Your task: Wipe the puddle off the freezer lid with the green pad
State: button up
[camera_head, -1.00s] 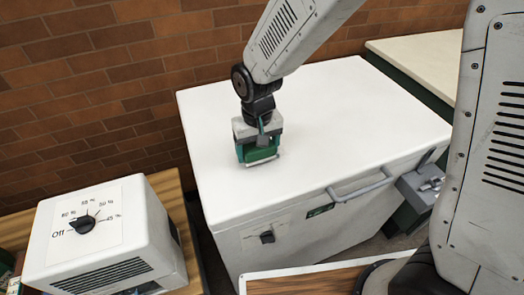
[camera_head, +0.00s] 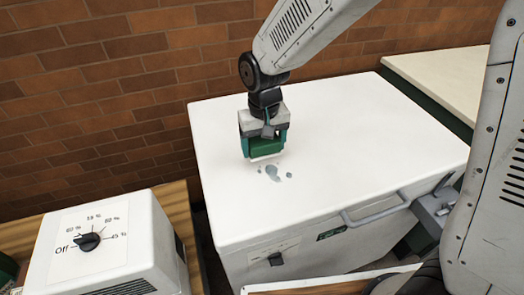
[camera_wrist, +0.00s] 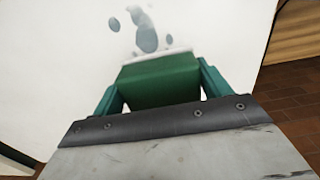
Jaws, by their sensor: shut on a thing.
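The white freezer lid (camera_head: 350,125) fills the middle of the head view. A small grey puddle (camera_head: 272,173) in several blots lies on it, just in front of my gripper. The puddle also shows in the wrist view (camera_wrist: 147,38), beyond the pad's edge. My gripper (camera_head: 265,146) is shut on the green pad (camera_head: 266,147), which has a pale underside. The wrist view shows the pad (camera_wrist: 160,80) between the two green fingers. The pad is at or just above the lid; I cannot tell if it touches. Any wet under the pad is hidden.
A white box with a dial (camera_head: 95,245) stands on a wooden surface at the lower left. A handle (camera_head: 375,208) and a latch (camera_head: 440,205) are on the freezer's front. A brick wall (camera_head: 110,95) stands behind. A cream-topped unit (camera_head: 440,75) is at the right.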

aim_at(263, 140)
jog(key=shift+r, duration=1.75)
jog(key=shift+s, duration=0.1)
